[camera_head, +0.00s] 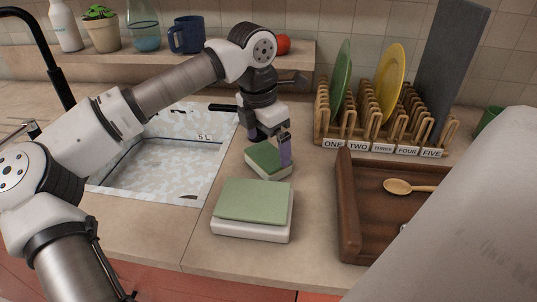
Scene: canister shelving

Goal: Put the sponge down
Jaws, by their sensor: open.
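A small sponge (265,164) with a green top and pale underside appears to rest on the counter, just right of the sink. My gripper (269,148) is above it, pointing down, jaws open. One purple-grey finger reaches down at the sponge's right edge; the other is at its far left. I cannot tell whether either finger touches it. The sponge's far edge is partly hidden by the gripper. A larger green-topped block with a white base (252,209) sits nearer on the counter, just in front of the sponge.
The sink (165,165) lies left, under my arm. A wooden rack (345,125) with a green plate (342,78), a yellow plate (391,80) and a grey board (450,65) stands right. A brown tray (349,205) holds a wooden spoon (408,187). A blue mug (187,35) stands on the back ledge.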

